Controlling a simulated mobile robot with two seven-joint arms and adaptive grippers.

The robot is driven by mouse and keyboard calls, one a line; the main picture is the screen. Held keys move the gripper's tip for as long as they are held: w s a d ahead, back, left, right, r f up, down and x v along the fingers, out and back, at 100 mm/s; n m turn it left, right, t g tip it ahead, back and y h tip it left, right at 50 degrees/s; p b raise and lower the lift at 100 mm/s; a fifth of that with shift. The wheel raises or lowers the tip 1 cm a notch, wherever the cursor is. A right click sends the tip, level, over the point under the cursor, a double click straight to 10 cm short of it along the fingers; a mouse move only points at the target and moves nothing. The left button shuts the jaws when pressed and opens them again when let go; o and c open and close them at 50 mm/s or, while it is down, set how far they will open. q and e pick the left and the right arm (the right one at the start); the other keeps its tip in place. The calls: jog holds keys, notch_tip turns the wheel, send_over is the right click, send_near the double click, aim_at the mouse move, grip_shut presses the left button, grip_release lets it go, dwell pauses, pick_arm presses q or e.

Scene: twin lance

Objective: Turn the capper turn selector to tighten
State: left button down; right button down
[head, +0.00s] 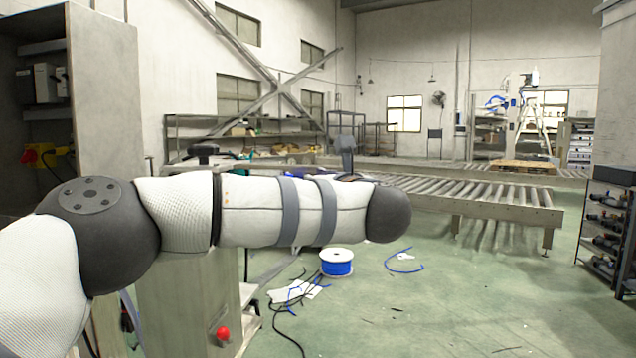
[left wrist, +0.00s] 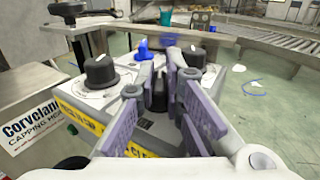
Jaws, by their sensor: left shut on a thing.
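The capping machine's panel (left wrist: 70,101) shows in the left wrist view, with a yellow label strip along its front edge. A black round knob (left wrist: 100,70) stands on a pale dial at the left, and another black knob (left wrist: 193,57) stands at the right. My left gripper (left wrist: 160,72) reaches over the panel between them, its purple-padded fingers shut on a dark knob (left wrist: 158,97) that they partly hide. I cannot read which dial is the turn selector or where its pointer stands. In the head view my left arm hides most of the machine.
A blue knob or button (left wrist: 144,50) rises just beyond the fingers. A sign (left wrist: 32,127) is on the machine's front. A red button (head: 223,333) is on the cabinet below my arm. A blue cable spool (head: 337,263) and loose cables lie on the floor. Roller conveyors (head: 470,195) stand beyond.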

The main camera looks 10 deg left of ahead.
pick_arm(q)
jog(key=c, duration=1.7)
grip_release()
jog(key=v, duration=1.2)
